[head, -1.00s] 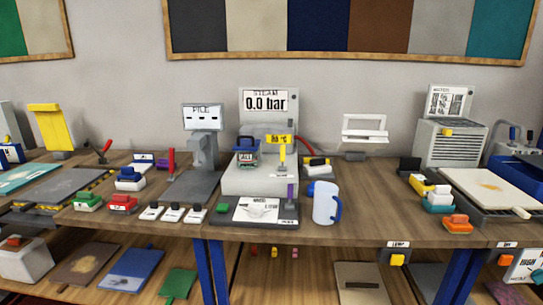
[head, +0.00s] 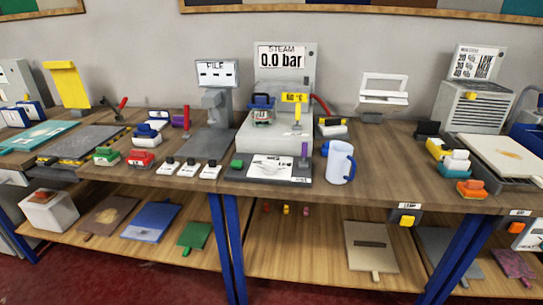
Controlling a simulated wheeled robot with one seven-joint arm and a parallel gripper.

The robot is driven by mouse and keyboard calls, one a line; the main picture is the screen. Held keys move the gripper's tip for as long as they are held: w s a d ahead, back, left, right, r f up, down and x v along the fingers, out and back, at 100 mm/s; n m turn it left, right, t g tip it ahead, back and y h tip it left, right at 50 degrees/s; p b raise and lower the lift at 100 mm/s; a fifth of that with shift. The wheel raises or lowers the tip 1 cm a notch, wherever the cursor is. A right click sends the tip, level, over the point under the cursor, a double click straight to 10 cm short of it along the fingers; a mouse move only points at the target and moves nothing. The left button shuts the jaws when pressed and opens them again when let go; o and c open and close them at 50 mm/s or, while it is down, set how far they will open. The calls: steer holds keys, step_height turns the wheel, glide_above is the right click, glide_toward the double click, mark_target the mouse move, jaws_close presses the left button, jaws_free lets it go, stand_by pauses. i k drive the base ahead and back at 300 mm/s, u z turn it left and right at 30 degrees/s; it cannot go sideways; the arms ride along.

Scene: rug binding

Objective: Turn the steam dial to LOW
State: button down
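The steam station (head: 286,58) stands at the back of the workbench, left of a white jug. Its sign reads STEAM and 0.0 bar. Below the sign is a pale grey box (head: 252,140) with a blue-topped caged item (head: 262,103) and a yellow-labelled upright piece (head: 295,98) on it. A dark board with a printed sheet (head: 268,167) lies in front, with a purple handle (head: 304,150) and a green block (head: 238,163). I cannot make out which part is the steam dial, or its setting. My gripper is not in view.
The white jug with a blue handle (head: 339,163) stands right of the board. A red hose (head: 321,104) runs behind it. The PILE stand (head: 216,80) is to the left, with several small white switches (head: 188,168) before it. A lower shelf (head: 330,255) holds flat boards.

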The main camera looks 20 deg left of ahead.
mark_target(270, 169)
steer(key=z, duration=1.9)
steer(key=k, duration=1.3)
steer(key=u, duration=1.85)
steer(key=i, duration=0.4)
steer(key=u, duration=0.35)
